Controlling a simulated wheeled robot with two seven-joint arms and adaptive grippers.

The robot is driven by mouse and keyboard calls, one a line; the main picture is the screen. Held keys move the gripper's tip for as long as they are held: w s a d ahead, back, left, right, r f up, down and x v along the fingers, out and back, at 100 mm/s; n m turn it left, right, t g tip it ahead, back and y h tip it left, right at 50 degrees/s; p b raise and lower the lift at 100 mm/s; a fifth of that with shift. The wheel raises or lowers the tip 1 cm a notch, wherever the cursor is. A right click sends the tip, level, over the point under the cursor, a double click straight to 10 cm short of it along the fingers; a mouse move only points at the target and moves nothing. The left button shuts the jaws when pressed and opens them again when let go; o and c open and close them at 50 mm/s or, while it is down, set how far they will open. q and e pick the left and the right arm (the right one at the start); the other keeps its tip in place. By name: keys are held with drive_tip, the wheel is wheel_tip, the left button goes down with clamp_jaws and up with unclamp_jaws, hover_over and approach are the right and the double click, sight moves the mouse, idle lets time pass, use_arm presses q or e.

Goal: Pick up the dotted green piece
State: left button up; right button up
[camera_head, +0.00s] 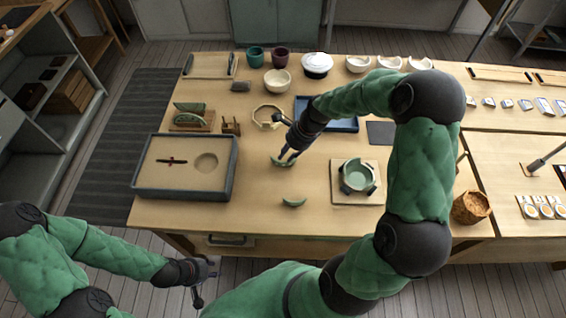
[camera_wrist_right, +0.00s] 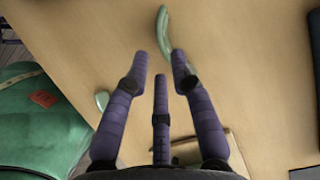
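One curved green piece (camera_head: 282,161) lies on the table just below my right gripper (camera_head: 287,157). A second curved green piece (camera_head: 293,202) lies nearer the table's front edge. Dots are too small to make out on either. In the right wrist view, one green piece (camera_wrist_right: 163,32) lies ahead of my right gripper (camera_wrist_right: 160,62), its near end by the right fingertip. The other piece (camera_wrist_right: 101,99) shows at the left, apart from the fingers. The right fingers are spread and hold nothing. My left gripper (camera_head: 207,283) is empty, low in front of the table, its fingers apart.
A grey-rimmed tray (camera_head: 143,185) is at left, with a small rack (camera_head: 190,125) holding green pieces behind it. A green bowl (camera_head: 357,175) stands on a board (camera_head: 341,194) to the right. A blue tray (camera_head: 346,127) lies behind the right gripper.

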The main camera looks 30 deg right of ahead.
sight(284, 163)
drive_tip(key=x, duration=0.1)
drive_tip(key=b+x, duration=0.1)
drive_tip(key=x, duration=0.1)
drive_tip(key=d+b+x, duration=0.1)
drive_tip(key=x, duration=0.1)
drive_tip(key=shift+s+a+f, duration=0.1)
drive_tip(key=shift+s+f, duration=0.2)
drive_tip(key=shift+f, duration=0.05)
clamp_jaws()
